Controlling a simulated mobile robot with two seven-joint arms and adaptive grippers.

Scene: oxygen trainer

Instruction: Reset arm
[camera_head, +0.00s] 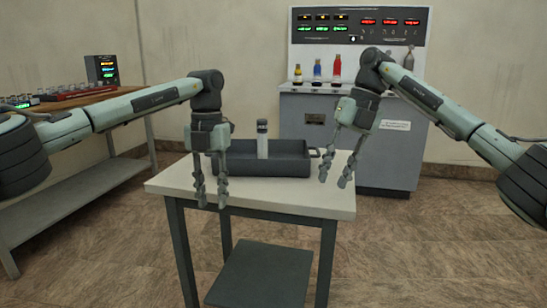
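My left gripper (211,193) hangs over the front left part of a small white-topped table (270,197), fingers pointing down. Its fingers are apart with nothing between them. My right gripper (334,173) is above the right part of the same table, tilted, its fingers apart and empty. My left arm (140,105) reaches in from the left and my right arm (430,100) from the right.
A dark tray (285,166) on the table holds a clear cylinder with a dark cap (262,140). Behind stands a console (360,25) with lit displays and several coloured bottles on its ledge. A workbench (85,101) with small items is at the left.

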